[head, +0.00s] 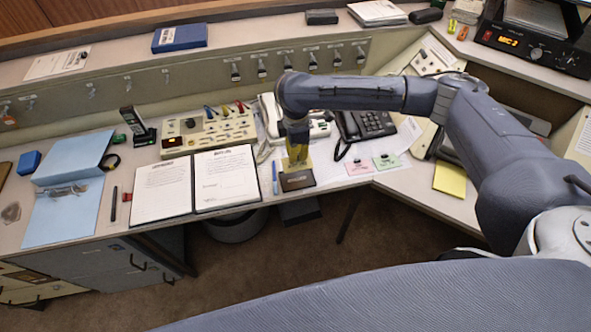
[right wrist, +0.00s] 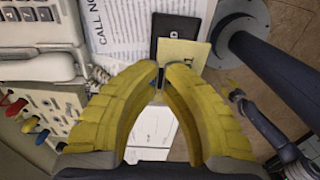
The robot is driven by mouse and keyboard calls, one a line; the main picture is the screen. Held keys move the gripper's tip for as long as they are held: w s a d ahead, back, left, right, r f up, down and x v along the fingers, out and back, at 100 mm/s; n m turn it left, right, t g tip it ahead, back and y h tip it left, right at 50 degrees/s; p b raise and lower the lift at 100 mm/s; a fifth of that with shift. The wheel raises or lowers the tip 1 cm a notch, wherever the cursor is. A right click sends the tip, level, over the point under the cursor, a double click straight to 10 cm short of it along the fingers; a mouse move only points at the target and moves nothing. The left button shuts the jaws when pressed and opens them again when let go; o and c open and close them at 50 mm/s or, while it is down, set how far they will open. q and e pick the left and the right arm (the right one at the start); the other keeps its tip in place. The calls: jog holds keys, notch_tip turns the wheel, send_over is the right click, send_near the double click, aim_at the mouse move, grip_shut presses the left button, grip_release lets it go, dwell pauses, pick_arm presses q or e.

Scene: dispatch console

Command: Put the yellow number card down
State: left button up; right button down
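My right gripper (head: 296,166), with yellow fingers, points down over the desk just behind a black block (head: 297,181) at the desk's front edge. In the right wrist view, the fingertips of this gripper (right wrist: 163,72) are drawn close together at a pale yellow card (right wrist: 186,53) with a small dark mark. The card seems pinched at its edge. The black block (right wrist: 178,27) lies just beyond it. In the head view the fingers mostly hide the card. My left gripper is in neither view.
An open black folder (head: 193,183) with white pages lies left of the gripper, with a blue pen (head: 275,178) between. A black telephone (head: 365,124) stands behind to the right. Pink (head: 344,170) and green (head: 386,161) notes and a yellow pad (head: 450,179) lie on the right.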

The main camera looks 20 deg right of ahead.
aim_at(296, 174)
jog(key=shift+f, duration=4.3)
jog(key=shift+f, duration=0.1)
jog(key=c, duration=1.6)
grip_release()
jog(key=shift+o, duration=0.2)
notch_tip(296, 174, up, 12)
jog(key=shift+r, duration=0.1)
